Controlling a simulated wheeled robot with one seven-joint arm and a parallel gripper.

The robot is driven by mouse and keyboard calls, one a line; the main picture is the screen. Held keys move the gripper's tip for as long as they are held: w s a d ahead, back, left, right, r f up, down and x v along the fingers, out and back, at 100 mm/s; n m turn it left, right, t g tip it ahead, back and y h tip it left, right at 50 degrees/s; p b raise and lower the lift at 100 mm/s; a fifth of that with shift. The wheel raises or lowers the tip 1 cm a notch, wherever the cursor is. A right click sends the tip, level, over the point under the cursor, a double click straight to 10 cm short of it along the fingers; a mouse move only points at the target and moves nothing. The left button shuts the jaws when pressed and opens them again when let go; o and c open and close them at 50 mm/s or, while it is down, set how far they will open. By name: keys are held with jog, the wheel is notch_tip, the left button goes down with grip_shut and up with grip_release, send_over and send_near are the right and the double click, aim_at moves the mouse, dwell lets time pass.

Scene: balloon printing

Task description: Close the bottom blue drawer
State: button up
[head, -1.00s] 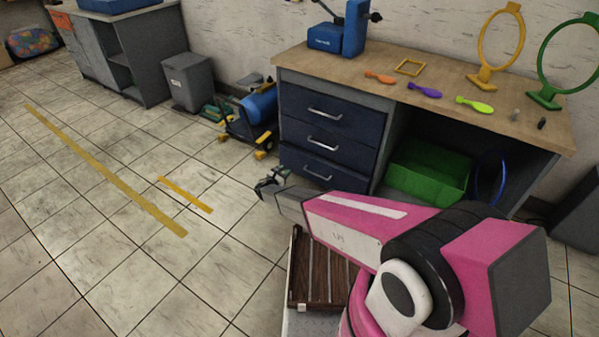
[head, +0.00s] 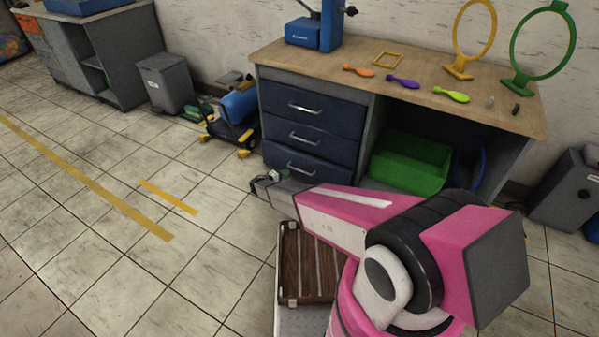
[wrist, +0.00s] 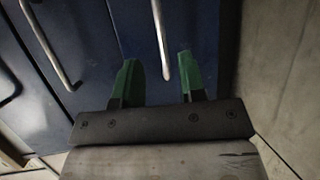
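The bottom blue drawer (head: 330,176) is the lowest of three in the workbench, with a silver bar handle (head: 303,168). It looks shut or nearly so; any small gap is too slight to tell. In the wrist view the drawer fronts are turned sideways, and the bottom drawer (wrist: 198,40) is the rightmost blue panel. Its handle (wrist: 160,45) ends between my fingers in that view. My gripper (wrist: 158,80) has two green fingers spread apart with nothing between them, facing the drawer front. In the head view my gripper (head: 264,184) is low, at the drawer's left; contact cannot be told.
A green bin (head: 410,165) sits in the open bay right of the drawers. A blue wheeled machine (head: 235,115) stands left of the workbench. Spoon-like pieces and ring stands are on the wooden top (head: 420,85). The tiled floor at left is clear.

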jog(key=x, duration=0.9)
jog(key=shift+w+d+f, duration=0.1)
jog(key=shift+w+d, duration=0.15)
jog(key=shift+w, duration=0.05)
